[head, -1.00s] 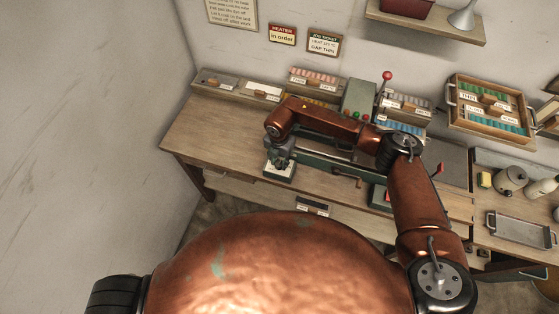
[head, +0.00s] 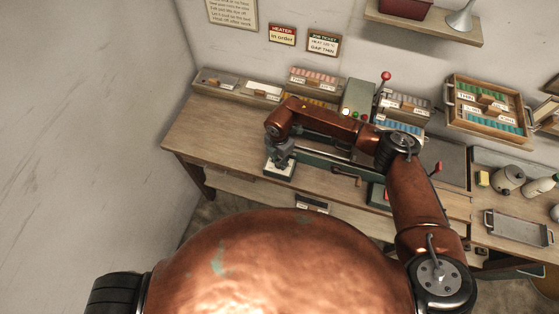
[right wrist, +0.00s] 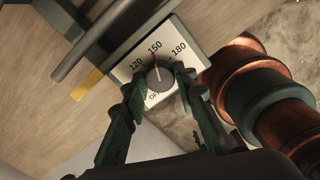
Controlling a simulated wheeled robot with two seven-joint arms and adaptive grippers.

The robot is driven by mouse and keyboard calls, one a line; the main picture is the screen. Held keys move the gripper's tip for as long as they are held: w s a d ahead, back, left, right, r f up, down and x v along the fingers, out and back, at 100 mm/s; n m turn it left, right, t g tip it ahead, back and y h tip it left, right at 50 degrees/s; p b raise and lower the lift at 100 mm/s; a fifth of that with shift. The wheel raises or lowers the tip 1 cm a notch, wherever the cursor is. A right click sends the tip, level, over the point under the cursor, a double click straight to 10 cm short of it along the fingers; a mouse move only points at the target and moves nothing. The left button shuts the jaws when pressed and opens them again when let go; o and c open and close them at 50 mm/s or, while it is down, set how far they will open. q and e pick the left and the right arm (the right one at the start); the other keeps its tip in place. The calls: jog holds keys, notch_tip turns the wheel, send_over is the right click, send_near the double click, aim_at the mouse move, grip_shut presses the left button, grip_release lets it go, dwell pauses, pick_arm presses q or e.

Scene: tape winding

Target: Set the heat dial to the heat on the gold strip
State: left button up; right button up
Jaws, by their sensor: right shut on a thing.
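The heat dial is a round grey knob (right wrist: 160,80) on a white plate (right wrist: 181,62) marked OFF, 120, 150 and 180. A line on the knob points up to about the 150 mark. My right gripper (right wrist: 158,76) is shut on the knob, one finger on each side. In the head view the right gripper (head: 281,158) is over the plate (head: 279,169) at the bench's front left, and the knob is hidden there. A yellow-gold strip (right wrist: 88,84) lies beside the plate in the right wrist view; no writing on it is legible. My left gripper is not in view.
Wall signs (head: 324,44) hang above. A cart with a metal tray (head: 518,228) stands at the right. The bench's left part is clear.

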aim_at(279, 163)
jog(key=o, duration=1.2)
jog(key=shift+c, duration=0.2)
jog(key=shift+r, duration=0.1)
notch_tip(279, 163, up, 12)
